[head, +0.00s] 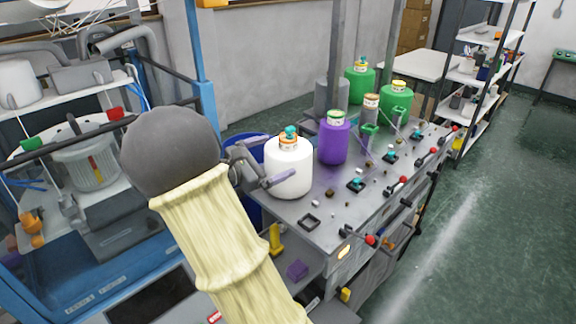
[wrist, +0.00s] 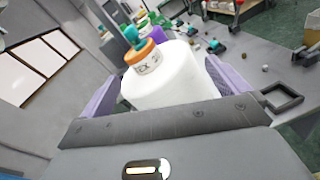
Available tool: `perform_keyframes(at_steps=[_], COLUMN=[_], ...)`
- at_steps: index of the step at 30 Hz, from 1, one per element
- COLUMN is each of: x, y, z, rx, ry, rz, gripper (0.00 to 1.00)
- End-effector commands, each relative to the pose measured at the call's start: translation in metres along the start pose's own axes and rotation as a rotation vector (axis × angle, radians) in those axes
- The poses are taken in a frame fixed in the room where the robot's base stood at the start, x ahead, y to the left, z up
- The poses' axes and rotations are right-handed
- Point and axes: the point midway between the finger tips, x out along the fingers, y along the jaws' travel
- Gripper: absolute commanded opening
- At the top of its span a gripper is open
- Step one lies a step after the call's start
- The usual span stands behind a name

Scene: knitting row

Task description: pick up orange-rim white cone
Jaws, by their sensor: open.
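The orange-rim white cone (head: 289,172) stands upright at the near left end of the metal table. It has an orange rim and a teal tip on top. My gripper (head: 262,167) is open at the cone, with one purple finger in front of its lower left side. In the wrist view the white cone (wrist: 172,76) fills the space ahead of the palm, and the purple fingers of my gripper (wrist: 160,92) lie to its left and right. I cannot tell whether either finger touches it.
A purple cone (head: 333,142) stands just behind the white one, with green cones (head: 397,101) farther back. A small dark square frame (head: 309,221) and small loose pieces lie on the metal table (head: 290,210). A blue bin (head: 243,146) is behind my gripper.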

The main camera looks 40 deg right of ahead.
Motion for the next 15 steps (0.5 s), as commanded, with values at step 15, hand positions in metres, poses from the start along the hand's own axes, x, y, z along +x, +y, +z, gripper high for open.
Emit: perform_keyframes(at_steps=[15], x=[0.043], y=[0.002], z=[0.008], rx=[-0.001], ry=[0.000], rz=[-0.001], gripper=[1.00])
